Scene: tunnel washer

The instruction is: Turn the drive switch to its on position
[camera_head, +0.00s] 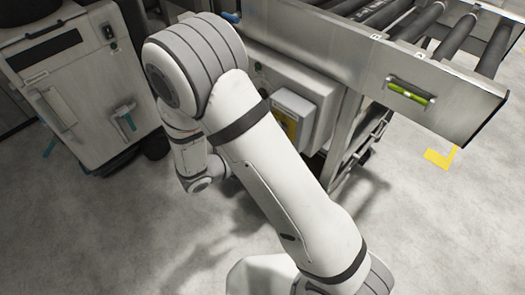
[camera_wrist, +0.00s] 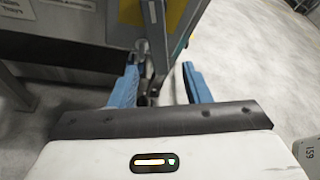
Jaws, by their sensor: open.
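In the wrist view my gripper (camera_wrist: 160,87) is open, its two blue fingers apart on either side of a small dark metal lever (camera_wrist: 147,60). The lever sits at the edge of a grey housing, below a yellow label. It may be the drive switch, but its position is hard to read. I cannot tell whether the fingers touch it. In the head view my arm hides the gripper and part of a grey control box (camera_head: 310,92) under the conveyor, with a yellow label (camera_head: 291,125) on its front.
A roller conveyor (camera_head: 440,105) with a green level vial (camera_head: 408,92) juts out at upper right. A grey cabinet (camera_head: 80,85) with a handle (camera_head: 124,116) stands at left. The conveyor's leg frame (camera_head: 346,150) is close to my arm. Concrete floor is clear in front.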

